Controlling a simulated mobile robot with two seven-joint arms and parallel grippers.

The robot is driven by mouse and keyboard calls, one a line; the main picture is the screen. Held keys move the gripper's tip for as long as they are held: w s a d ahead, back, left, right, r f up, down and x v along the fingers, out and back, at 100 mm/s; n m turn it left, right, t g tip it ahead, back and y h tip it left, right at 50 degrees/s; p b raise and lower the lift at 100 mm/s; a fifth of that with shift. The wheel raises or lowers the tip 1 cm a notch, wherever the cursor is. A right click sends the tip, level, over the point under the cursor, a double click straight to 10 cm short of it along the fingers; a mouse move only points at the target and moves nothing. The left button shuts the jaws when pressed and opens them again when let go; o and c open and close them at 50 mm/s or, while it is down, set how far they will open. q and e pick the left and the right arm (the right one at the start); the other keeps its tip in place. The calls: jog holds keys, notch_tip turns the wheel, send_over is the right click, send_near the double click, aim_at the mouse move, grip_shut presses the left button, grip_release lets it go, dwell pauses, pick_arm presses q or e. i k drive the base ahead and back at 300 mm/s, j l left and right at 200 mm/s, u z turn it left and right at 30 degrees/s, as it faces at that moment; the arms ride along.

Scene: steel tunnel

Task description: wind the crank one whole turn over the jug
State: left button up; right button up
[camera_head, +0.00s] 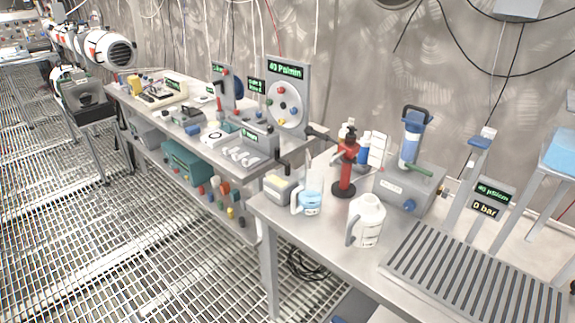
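A white jug (368,222) with a grey handle on its left side stands upright on the near steel table. A smaller jug (311,203) with pale blue on it and a white handle stands to its left. Behind them is a red upright device (346,168) on a round black base, with a dark arm reaching up and left. I cannot tell for sure which part is the crank. A grey box (398,190) with a blue cylinder, a black top handle and a green bar stands behind the white jug. Neither of my grippers shows.
The near table (282,222) has a slatted grey rack (470,275) at the right. A panel with a round dial (284,106) stands on the adjoining bench. Grated floor (130,240) lies open at the left.

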aim_at(277, 150)
jog(key=i+j, duration=0.2)
jog(key=j, duration=0.15)
jog(key=i+j+z, duration=0.1)
jog(key=j, duration=0.3)
jog(key=i+j, duration=0.5)
jog(key=j, duration=0.3)
jog(key=l+z, duration=0.05)
